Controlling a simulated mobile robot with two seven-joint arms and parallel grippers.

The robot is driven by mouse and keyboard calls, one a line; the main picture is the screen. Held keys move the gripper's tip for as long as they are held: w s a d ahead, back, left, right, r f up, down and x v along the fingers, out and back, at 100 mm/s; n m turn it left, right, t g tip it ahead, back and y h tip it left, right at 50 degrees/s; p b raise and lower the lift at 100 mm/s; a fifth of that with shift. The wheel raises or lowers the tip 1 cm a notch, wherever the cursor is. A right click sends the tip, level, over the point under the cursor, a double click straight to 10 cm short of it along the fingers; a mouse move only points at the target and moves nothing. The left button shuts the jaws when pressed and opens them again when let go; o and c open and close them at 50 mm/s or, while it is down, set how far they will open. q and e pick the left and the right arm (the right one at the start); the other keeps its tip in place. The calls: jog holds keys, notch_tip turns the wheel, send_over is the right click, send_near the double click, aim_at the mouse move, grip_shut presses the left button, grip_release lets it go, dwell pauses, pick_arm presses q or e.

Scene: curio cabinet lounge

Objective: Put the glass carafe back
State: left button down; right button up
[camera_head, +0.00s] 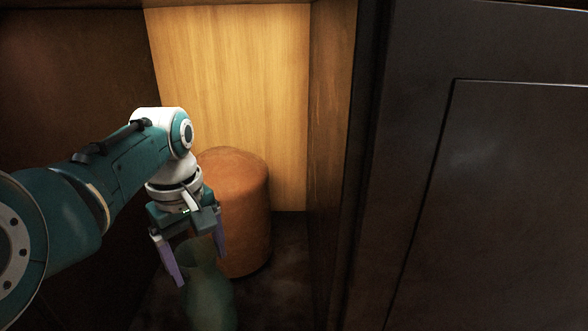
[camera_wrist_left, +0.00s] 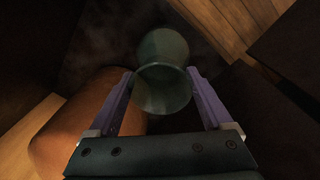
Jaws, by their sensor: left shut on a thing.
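The glass carafe (camera_head: 208,291) is greenish and see-through, with a flared rim and a rounder body below. It stands roughly upright at the bottom of the head view, inside the cabinet. My left gripper (camera_head: 198,262) reaches down to it from above, with its purple fingers on either side of the upper part. In the left wrist view the carafe (camera_wrist_left: 162,90) lies between the two fingertips (camera_wrist_left: 162,76), and the gripper is shut on it. Whether its base touches the cabinet floor cannot be told. My right gripper is not in view.
An orange-brown round stool or canister (camera_head: 242,210) stands right behind the carafe, close to the gripper. The lit wooden back panel (camera_head: 240,90) and a side wall (camera_head: 330,130) enclose the space. A dark cabinet door (camera_head: 490,190) fills the right. Dark floor (camera_head: 285,260) is bare right of the stool.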

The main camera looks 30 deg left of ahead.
pick_arm(q)
jog(key=shift+f+b, duration=0.3)
jog(key=shift+f, duration=0.55)
jog(key=shift+r, duration=0.15)
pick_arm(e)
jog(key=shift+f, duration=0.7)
pick_arm(q)
jog(key=shift+c, duration=1.2)
grip_release()
jog(key=shift+f, duration=0.25)
jog(key=shift+o, duration=1.2)
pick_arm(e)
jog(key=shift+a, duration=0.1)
pick_arm(q)
jog(key=shift+r, duration=0.15)
